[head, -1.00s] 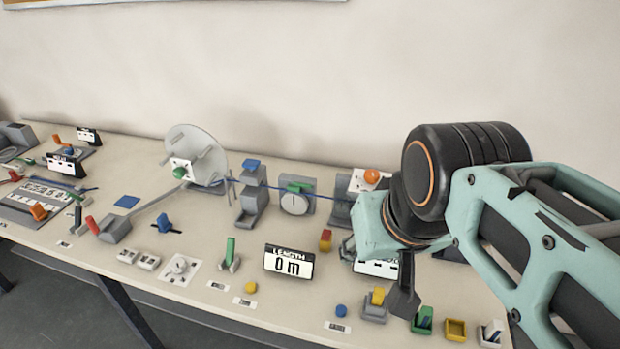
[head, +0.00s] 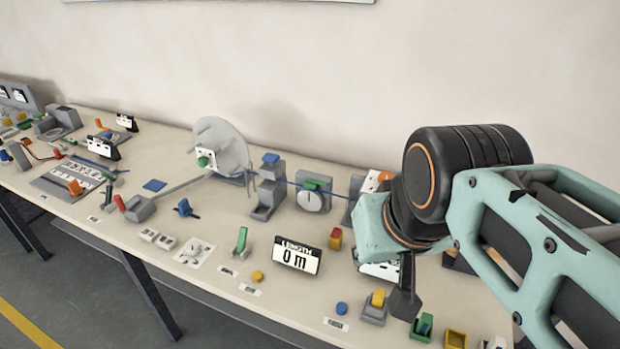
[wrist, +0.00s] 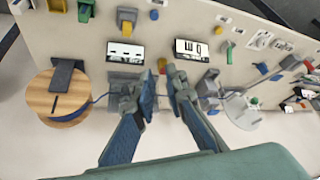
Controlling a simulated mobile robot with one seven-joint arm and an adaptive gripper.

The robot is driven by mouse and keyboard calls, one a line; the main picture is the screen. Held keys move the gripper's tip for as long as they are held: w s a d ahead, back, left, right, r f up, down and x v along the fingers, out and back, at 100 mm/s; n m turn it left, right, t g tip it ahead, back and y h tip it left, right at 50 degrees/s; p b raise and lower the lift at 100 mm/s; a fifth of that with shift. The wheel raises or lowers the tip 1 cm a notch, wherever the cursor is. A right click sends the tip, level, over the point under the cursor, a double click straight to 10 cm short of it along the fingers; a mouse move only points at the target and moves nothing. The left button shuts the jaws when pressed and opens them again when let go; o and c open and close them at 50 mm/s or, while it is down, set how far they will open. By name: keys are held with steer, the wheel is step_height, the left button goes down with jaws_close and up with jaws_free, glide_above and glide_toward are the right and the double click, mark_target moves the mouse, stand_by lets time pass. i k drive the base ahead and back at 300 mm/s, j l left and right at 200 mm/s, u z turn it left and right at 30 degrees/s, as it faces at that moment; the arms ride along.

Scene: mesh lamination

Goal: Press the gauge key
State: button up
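I cannot tell which part is the gauge key; the small labels are unreadable. Low round buttons on the table include a yellow one (head: 258,276) and a blue one (head: 341,308), each near a small label plate. A display (head: 297,255) reads "LENGTH 0 m"; it also shows upside down in the wrist view (wrist: 191,49). My gripper (head: 404,288) hangs over the right part of the table, largely hidden by my arm in the head view. In the wrist view my gripper (wrist: 163,78) has its fingers apart with nothing between them.
A grey disc (head: 224,145) and a grey block with a round dial (head: 313,197) stand along the back, joined by a blue line. A wooden spool (wrist: 62,98) shows in the wrist view. A green lever (head: 240,240) stands left of the display. A wall closes the back.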

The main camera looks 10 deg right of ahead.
mark_target(341, 308)
steer(key=k+j+z, duration=0.1)
steer(key=j+z, duration=0.15)
steer(key=z, duration=0.25)
steer(key=k+j+z, duration=0.15)
steer(key=z, duration=0.3)
steer(key=i+j, duration=0.2)
steer(key=j, duration=0.2)
steer(key=k+l, duration=0.2)
steer(key=l, duration=0.15)
